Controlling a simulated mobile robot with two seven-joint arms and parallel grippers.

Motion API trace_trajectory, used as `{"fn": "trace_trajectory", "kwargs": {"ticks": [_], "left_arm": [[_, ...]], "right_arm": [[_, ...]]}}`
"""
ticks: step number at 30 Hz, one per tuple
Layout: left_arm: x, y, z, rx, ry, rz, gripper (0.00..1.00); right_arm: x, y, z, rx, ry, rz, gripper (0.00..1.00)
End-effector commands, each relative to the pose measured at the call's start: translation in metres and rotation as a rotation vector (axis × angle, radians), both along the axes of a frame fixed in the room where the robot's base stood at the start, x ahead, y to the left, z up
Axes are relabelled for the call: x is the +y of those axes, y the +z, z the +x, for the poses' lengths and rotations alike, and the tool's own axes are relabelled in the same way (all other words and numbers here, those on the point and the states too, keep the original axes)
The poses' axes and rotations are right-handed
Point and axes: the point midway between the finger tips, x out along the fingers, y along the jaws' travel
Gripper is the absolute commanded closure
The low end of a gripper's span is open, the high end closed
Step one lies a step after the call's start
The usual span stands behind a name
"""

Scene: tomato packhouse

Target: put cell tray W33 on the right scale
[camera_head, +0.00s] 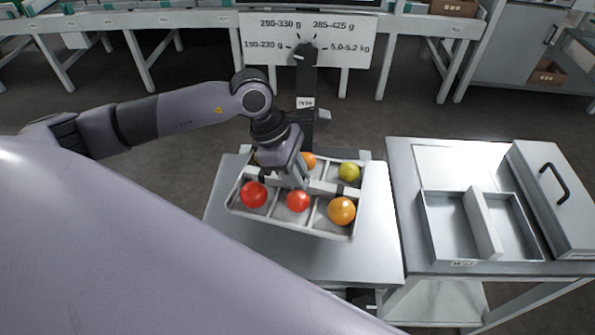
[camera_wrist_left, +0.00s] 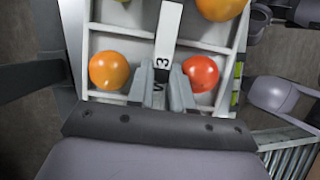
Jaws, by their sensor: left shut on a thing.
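A pale cell tray (camera_head: 296,226) with a raised central handle holds several tomatoes, one per visible filled cell. The near row has two red ones and an orange one (camera_head: 341,211). The far row shows an orange and a yellow-green one (camera_head: 349,172); its left part is hidden behind my gripper. My left gripper (camera_head: 297,181) is shut on the handle from above. In the left wrist view its fingers (camera_wrist_left: 162,90) partly cover the handle label, where a 3 shows. I cannot tell whether the tray touches the metal surface beneath.
A metal table (camera_head: 235,244) lies under the tray. A dark post (camera_head: 306,82) rises behind it before a weight-range sign (camera_head: 275,54). At right, a bench (camera_head: 409,195) carries an open divided bin (camera_head: 438,235) and a lidded box (camera_head: 552,200). Dark floor lies behind.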

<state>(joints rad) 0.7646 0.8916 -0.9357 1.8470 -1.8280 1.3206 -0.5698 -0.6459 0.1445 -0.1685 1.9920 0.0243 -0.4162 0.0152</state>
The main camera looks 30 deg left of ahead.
Motion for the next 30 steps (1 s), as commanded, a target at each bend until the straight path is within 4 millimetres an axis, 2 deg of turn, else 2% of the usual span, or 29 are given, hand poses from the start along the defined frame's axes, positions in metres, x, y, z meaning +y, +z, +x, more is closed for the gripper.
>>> {"fn": "trace_trajectory", "kwargs": {"ticks": [11,18,30], "left_arm": [[0.0,-0.041,0.0,0.0,0.0,0.0,1.0],[0.0,-0.062,0.0,-0.002,-0.001,-0.001,1.0],[0.0,-0.066,0.0,-0.001,-0.002,-0.001,1.0]], "right_arm": [[0.007,-0.013,0.005,-0.006,0.013,0.016,0.57],[0.007,-0.028,0.007,-0.012,0.013,0.02,0.57],[0.008,-0.032,0.007,-0.008,0.012,0.02,0.57]]}}
